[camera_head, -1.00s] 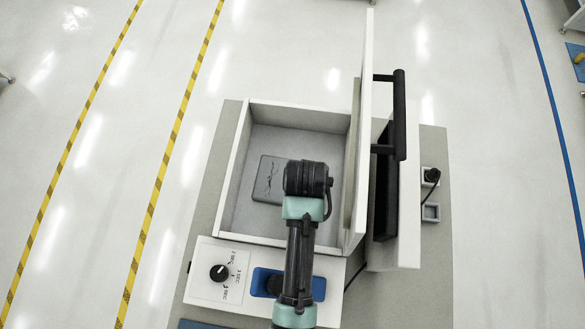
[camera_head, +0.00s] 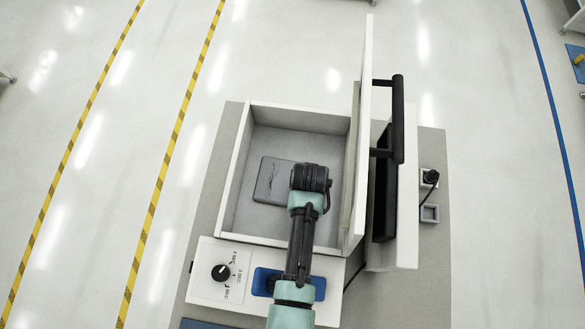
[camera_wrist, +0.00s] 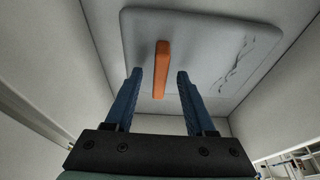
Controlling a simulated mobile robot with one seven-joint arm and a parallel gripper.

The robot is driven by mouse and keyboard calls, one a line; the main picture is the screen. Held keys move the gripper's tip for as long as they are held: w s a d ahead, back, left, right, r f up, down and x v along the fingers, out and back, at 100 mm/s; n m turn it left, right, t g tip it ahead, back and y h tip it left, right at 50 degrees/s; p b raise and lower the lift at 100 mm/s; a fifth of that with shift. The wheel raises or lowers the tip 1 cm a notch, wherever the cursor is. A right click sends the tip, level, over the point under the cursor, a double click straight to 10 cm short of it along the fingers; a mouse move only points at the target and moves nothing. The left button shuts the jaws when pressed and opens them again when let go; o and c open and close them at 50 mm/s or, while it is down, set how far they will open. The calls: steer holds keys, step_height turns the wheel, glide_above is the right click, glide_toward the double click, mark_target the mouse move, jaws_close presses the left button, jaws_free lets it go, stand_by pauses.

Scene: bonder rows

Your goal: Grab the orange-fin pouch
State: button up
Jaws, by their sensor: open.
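The pouch (camera_head: 270,178) is a flat grey rounded rectangle with dark crease marks, lying on the floor of the open white box. In the wrist view the pouch (camera_wrist: 215,50) fills the upper part, and its upright orange fin (camera_wrist: 161,70) stands near its middle. My gripper (camera_wrist: 156,82) is open, its two blue fingers on either side of the fin in the picture. I see no contact between fingers and fin. In the head view my arm covers the fin and the right part of the pouch.
The box (camera_head: 240,170) has white walls close around my arm. Its raised lid (camera_head: 362,120) with a black handle (camera_head: 398,120) stands at the right. A panel with a black knob (camera_head: 221,272) and a blue pad (camera_head: 262,282) lie in front.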

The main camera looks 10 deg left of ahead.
jaws_close()
steer(key=shift+r, duration=0.1)
stand_by(0.4)
